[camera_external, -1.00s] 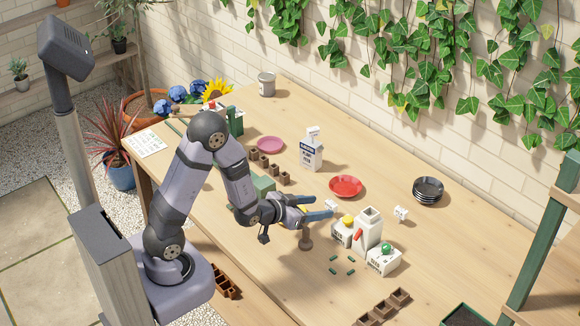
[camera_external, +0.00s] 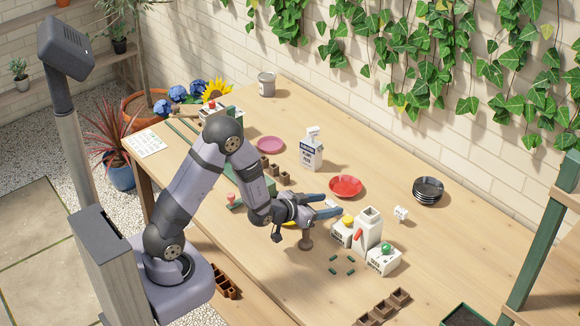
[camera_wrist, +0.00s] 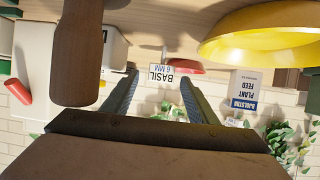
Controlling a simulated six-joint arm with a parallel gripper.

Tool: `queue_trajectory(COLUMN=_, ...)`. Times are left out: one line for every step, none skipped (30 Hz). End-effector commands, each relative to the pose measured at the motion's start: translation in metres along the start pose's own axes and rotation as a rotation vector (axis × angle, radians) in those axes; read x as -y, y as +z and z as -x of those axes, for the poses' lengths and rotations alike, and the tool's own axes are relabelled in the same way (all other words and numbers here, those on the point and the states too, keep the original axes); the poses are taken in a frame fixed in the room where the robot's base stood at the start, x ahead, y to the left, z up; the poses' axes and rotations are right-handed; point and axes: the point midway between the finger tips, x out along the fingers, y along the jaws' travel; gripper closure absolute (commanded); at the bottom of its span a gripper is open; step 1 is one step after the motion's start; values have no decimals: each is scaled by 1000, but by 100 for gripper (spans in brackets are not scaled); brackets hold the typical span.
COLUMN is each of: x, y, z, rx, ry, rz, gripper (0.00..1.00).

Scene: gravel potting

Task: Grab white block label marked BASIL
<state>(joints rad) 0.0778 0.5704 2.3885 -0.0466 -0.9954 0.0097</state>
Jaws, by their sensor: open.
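The white block label (camera_wrist: 161,73) marked BASIL, with 6 MM below, shows in the wrist view between the far ends of my two fingers. My gripper (camera_wrist: 158,80) is open, with a finger to either side of the label. I cannot tell whether either finger touches it. In the external view my gripper (camera_external: 332,204) is low over the table, left of the yellow-topped white container (camera_external: 342,233). There the label is mostly hidden by the fingers.
A brown knobbed tool (camera_external: 306,241) stands just in front of my gripper. The red plate (camera_external: 345,186) lies behind it, and the plant feed carton (camera_external: 311,154) stands farther back.

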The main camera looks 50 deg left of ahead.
Motion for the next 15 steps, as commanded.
queue_trajectory(x=1, y=-2, z=-5, rx=2, ry=-1, rz=0, gripper=47)
queue_trajectory(x=1, y=-1, z=-9, rx=1, ry=0, rz=0, gripper=47)
queue_trajectory(x=1, y=-1, z=-14, rx=1, ry=0, rz=0, gripper=47)
queue_trajectory(x=1, y=-1, z=-17, rx=0, ry=0, rz=0, gripper=47)
queue_trajectory(x=1, y=-1, z=-19, rx=1, ry=0, rz=0, gripper=47)
queue_trajectory(x=1, y=-1, z=-22, rx=0, ry=0, rz=0, gripper=47)
queue_trajectory(x=1, y=-1, z=-24, rx=-1, ry=0, rz=0, gripper=47)
queue_trajectory(x=1, y=-1, z=-25, rx=0, ry=0, rz=0, gripper=47)
queue_trajectory(x=1, y=0, z=-26, rx=0, ry=0, rz=0, gripper=47)
queue_trajectory(x=1, y=0, z=-27, rx=0, ry=0, rz=0, gripper=47)
queue_trajectory(x=1, y=0, z=-27, rx=0, ry=0, rz=0, gripper=47)
queue_trajectory(x=1, y=0, z=-27, rx=0, ry=0, rz=0, gripper=47)
queue_trajectory(x=1, y=0, z=-27, rx=0, ry=0, rz=0, gripper=47)
queue_trajectory(x=1, y=0, z=-27, rx=0, ry=0, rz=0, gripper=47)
queue_trajectory(x=1, y=0, z=-27, rx=0, ry=0, rz=0, gripper=47)
